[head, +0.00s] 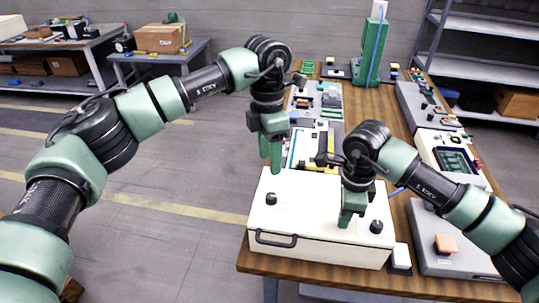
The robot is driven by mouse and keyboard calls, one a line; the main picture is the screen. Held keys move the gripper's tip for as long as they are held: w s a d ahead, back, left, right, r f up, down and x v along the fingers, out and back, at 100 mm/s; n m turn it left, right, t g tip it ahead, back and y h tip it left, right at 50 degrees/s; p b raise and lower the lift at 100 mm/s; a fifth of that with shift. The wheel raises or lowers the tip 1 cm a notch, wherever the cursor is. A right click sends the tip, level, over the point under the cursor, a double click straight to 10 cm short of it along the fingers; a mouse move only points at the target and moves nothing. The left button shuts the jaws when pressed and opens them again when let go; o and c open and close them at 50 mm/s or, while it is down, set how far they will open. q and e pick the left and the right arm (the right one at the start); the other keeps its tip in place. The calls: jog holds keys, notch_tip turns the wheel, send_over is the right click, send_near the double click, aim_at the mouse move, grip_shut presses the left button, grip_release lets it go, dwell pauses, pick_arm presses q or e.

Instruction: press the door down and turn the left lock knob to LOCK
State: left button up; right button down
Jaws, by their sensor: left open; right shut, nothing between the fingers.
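The white box (310,254) stands at the near end of the wooden table, and its lid, the door (312,212), looks closed or nearly so. The left lock knob (271,198) is black and sits on the door's left side; its setting is too small to read. A second black knob (376,226) sits on the right side. My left gripper (276,168) is open and points down just behind and above the left knob, apart from it. My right gripper (345,219) is shut and empty, pointing down at the door just left of the right knob; I cannot tell whether it touches.
A black handle (276,239) is on the box's front. A grey panel with an orange block (446,243) and a small white switch box (400,258) stand to the right. Several devices and a green post (374,50) are further back. The floor left of the table is clear.

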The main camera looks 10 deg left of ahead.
notch_tip(320, 180, up, 6)
jog(key=shift+p, duration=0.95)
jog(key=shift+f, duration=0.1)
